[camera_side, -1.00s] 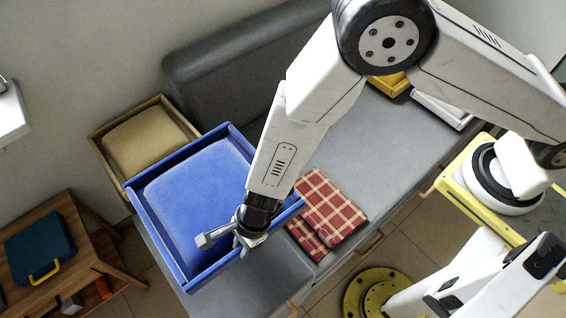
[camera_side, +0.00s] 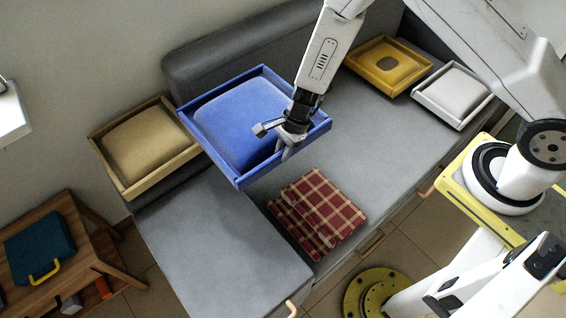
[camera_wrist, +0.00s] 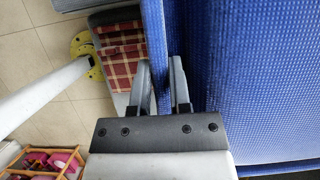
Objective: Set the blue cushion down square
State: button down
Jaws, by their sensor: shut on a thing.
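The blue cushion (camera_side: 238,118) sits inside a blue square tray-like frame (camera_side: 212,165), seen in the side view in the middle left. My gripper (camera_side: 283,150) is shut on the frame's near right side. The frame appears raised over the grey bench (camera_side: 205,240) and is turned relative to the bench edges. In the wrist view the two fingers (camera_wrist: 163,88) straddle the blue frame wall, with the blue cushion (camera_wrist: 255,75) filling the right side. The bench surface under the frame is hidden.
A tan cushion in a tan frame (camera_side: 122,191) is at the left, close to the blue one. Yellow (camera_side: 368,77) and white (camera_side: 430,101) framed cushions are at the back right. A folded red plaid cloth (camera_side: 325,208) lies on the bench. The bench's front left is clear.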

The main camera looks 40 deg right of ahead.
aim_at(322, 124)
jog(key=d, duration=1.4)
jog(key=shift+w, duration=0.15)
jog(key=s+d, duration=0.6)
jog(key=d, duration=0.4)
jog(key=s+d, duration=0.5)
jog(key=d, duration=0.6)
jog(key=s+d, duration=0.6)
jog(key=s, duration=0.5)
notch_tip(322, 124, down, 19)
jog(key=shift+w+d, duration=0.15)
jog(key=shift+w, duration=0.2)
jog(key=shift+f, duration=2.2)
